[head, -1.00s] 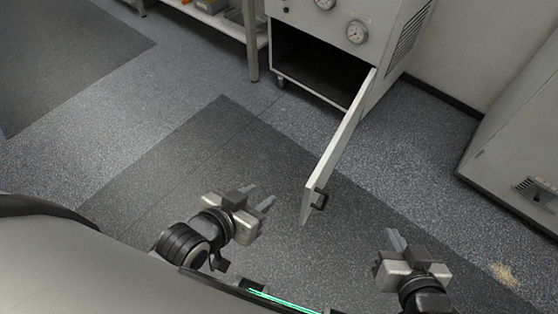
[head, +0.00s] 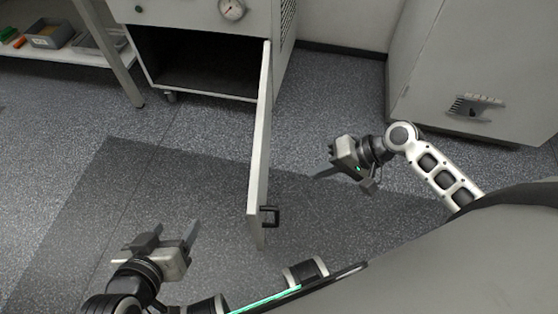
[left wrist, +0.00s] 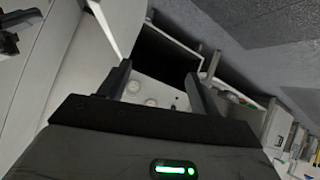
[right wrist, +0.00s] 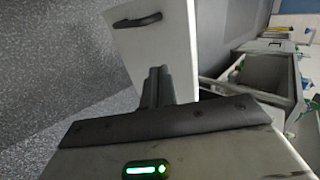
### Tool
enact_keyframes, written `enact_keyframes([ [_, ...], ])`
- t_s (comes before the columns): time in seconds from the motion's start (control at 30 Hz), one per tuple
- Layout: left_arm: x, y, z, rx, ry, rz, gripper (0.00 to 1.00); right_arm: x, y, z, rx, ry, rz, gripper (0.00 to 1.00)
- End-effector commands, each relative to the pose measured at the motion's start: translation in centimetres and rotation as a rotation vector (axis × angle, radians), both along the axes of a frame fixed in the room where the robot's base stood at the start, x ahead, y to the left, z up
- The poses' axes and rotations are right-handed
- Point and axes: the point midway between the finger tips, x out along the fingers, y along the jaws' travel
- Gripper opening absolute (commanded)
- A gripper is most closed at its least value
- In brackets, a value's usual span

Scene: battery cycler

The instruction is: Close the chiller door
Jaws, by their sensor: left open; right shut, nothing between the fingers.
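The chiller (head: 205,12) stands at the top of the head view with its dark lower compartment (head: 195,60) exposed. Its white door (head: 261,140) stands wide open, swung out toward me, with a black handle (head: 270,216) near its free edge. My left gripper (head: 172,232) is open and empty, left of the door and apart from it. My right gripper (head: 316,174) is shut and empty, on the right, handle side of the door, with a gap between. In the right wrist view the door panel (right wrist: 160,50) and handle (right wrist: 138,20) show beyond the shut fingers (right wrist: 157,88).
A shelf (head: 80,52) with grey bins (head: 50,33) stands at the upper left.

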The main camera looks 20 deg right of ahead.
Motion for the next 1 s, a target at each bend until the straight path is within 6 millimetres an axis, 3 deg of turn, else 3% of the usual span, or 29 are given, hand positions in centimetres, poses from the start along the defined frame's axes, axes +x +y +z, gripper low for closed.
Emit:
enact_keyframes([
  [0.27,0.3,-0.4,-1.4,-0.007,0.003,-0.015,0.63,1.3,3.1,-3.1,0.009,0.001,-0.001,0.00],
  [0.53,0.7,-1.0,-0.3,-0.042,-0.084,-0.019,0.63,2.9,7.0,-7.0,0.008,0.000,0.000,0.00],
  [0.8,0.7,-1.2,0.2,-0.053,-0.110,-0.019,0.63,4.2,10.0,-6.5,0.004,-0.001,0.001,0.00],
  [1.0,0.8,-1.2,0.6,-0.056,-0.121,-0.020,0.63,4.4,10.3,-6.5,0.002,0.000,-0.001,0.00],
])
